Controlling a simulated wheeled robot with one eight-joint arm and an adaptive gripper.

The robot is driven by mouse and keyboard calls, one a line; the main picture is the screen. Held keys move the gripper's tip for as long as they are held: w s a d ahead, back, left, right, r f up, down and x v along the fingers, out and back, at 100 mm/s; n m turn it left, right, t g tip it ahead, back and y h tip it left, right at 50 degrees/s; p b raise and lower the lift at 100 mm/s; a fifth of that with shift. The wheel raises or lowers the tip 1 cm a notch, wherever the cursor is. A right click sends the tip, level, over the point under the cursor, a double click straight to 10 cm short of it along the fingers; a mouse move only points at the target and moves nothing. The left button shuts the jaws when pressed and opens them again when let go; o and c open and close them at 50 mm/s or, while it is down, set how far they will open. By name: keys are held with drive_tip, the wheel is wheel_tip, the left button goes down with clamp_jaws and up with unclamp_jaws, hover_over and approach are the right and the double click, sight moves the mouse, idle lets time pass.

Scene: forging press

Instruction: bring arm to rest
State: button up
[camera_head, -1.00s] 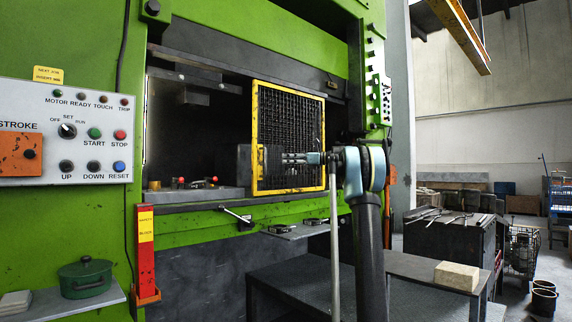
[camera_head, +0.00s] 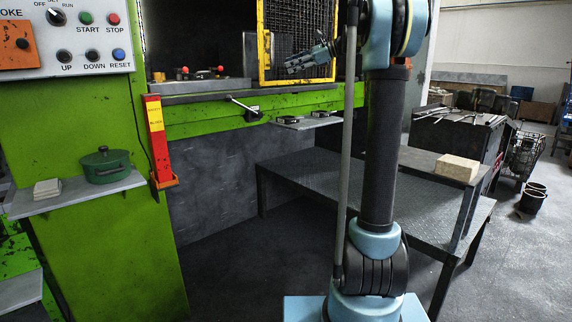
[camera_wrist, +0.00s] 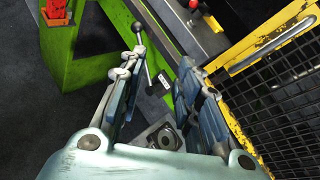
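My gripper (camera_head: 302,64) is in front of the lower part of the yellow-framed mesh guard (camera_head: 263,72) and points left, slightly down. In the wrist view my gripper (camera_wrist: 158,68) has its two fingers well apart with nothing held between them. The guard's yellow frame (camera_wrist: 262,48) is to the right of the fingers there. My arm stands upright at the right of the head view, with the upper end cut off by the top edge.
A lever (camera_head: 243,107) sticks out of the green press bed. A small shelf with dark parts (camera_head: 305,122) is below my gripper. A dark table (camera_head: 320,178) stands behind my arm, near a pale block (camera_head: 457,167). A green pot (camera_head: 106,165) and red safety block (camera_head: 157,140) are left.

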drive_tip(key=s+d+f+n+g+h, duration=0.15)
drive_tip(key=s+f+n+h, duration=0.25)
drive_tip(key=s+f, duration=0.85)
drive_tip(key=s+d+f+n+h, duration=0.3)
drive_tip(key=s+f+n, duration=0.2)
drive_tip(key=s+f, duration=0.75)
drive_tip(key=s+d+f+n+h, duration=0.3)
drive_tip(key=s+d+f, duration=0.2)
drive_tip(key=s+f, duration=0.6)
drive_tip(key=s+d+f+n+h, duration=0.3)
drive_tip(key=s+d+f, duration=0.3)
drive_tip(key=s+f, duration=0.5)
drive_tip(key=shift+s+f+n+h, duration=0.15)
drive_tip(key=shift+s+n+h, duration=0.15)
drive_tip(key=shift+s+n, duration=0.65)
drive_tip(key=shift+s+d, duration=0.1)
drive_tip(key=shift+w+f, duration=0.2)
drive_tip(key=shift+w, duration=0.2)
